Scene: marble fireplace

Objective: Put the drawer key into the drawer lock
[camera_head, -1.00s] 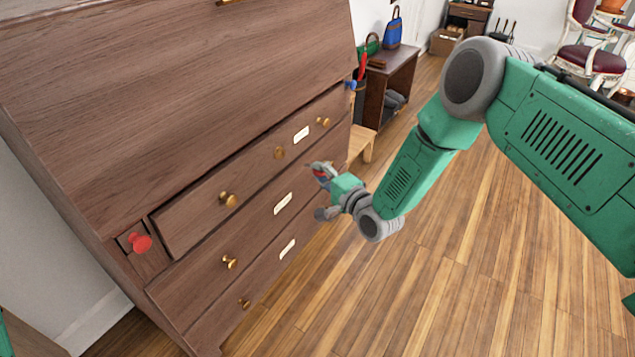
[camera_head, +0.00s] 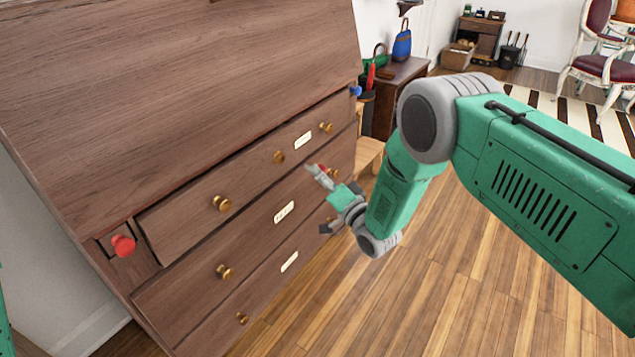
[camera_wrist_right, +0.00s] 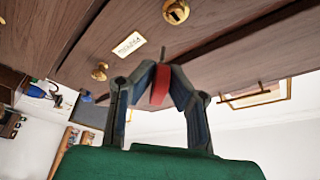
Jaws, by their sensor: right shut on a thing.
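The drawer lock (camera_head: 279,157) is a round brass plate on the top drawer of the brown bureau. It also shows at the top of the right wrist view (camera_wrist_right: 176,12). My right gripper (camera_head: 318,172) is in front of the drawers, right of and slightly below the lock in the head view. Its fingers are shut on the drawer key (camera_wrist_right: 160,85), which shows as a red piece with a thin dark end toward the drawer front. The key is apart from the lock. My left gripper is not in view.
Brass knobs (camera_head: 222,203) and white labels (camera_head: 303,140) sit on the drawer fronts. A red knob (camera_head: 123,245) is at the bureau's left and a blue one (camera_head: 355,91) at its right. A side table (camera_head: 410,68) stands behind. The wooden floor (camera_head: 450,290) at right is clear.

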